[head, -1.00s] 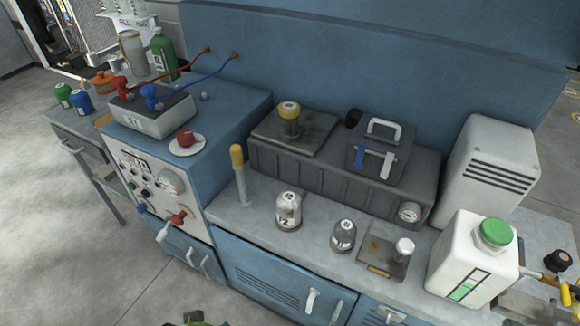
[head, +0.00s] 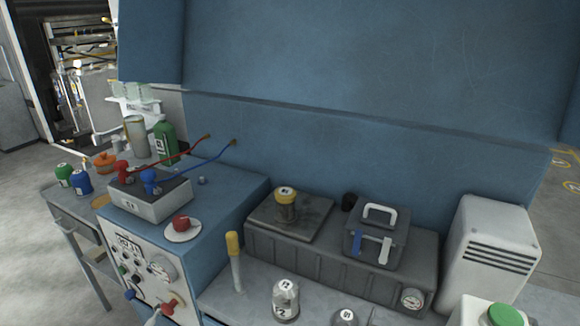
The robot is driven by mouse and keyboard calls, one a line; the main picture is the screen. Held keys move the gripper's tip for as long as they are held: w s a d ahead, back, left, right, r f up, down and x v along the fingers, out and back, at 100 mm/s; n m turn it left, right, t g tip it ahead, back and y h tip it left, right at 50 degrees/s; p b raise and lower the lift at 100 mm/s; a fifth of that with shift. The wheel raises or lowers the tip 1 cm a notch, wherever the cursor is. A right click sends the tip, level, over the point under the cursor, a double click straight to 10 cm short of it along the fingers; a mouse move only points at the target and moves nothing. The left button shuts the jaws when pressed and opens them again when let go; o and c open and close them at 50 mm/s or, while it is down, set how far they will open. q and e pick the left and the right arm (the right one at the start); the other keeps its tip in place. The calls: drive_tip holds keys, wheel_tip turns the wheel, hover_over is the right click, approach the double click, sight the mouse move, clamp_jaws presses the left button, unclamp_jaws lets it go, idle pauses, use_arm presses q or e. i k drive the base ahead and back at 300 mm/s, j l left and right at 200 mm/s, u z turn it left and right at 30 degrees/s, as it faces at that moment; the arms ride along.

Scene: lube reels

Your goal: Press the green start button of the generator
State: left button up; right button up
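A blue cabinet unit (head: 225,200) stands at the left of the head view. No label in view clearly names the generator. The lower edge of the panel is cut off by the frame. Neither of my grippers is in view.
On the cabinet sit a grey battery (head: 148,205) with red and blue cables and a red knob on a white disc (head: 183,229). A yellow-topped lever (head: 234,255), a dark tank (head: 330,262) and a white finned box (head: 490,250) stand along the bench to the right.

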sight(121, 270)
drive_tip(key=k+j+u, duration=0.1)
drive_tip(key=u, duration=1.15)
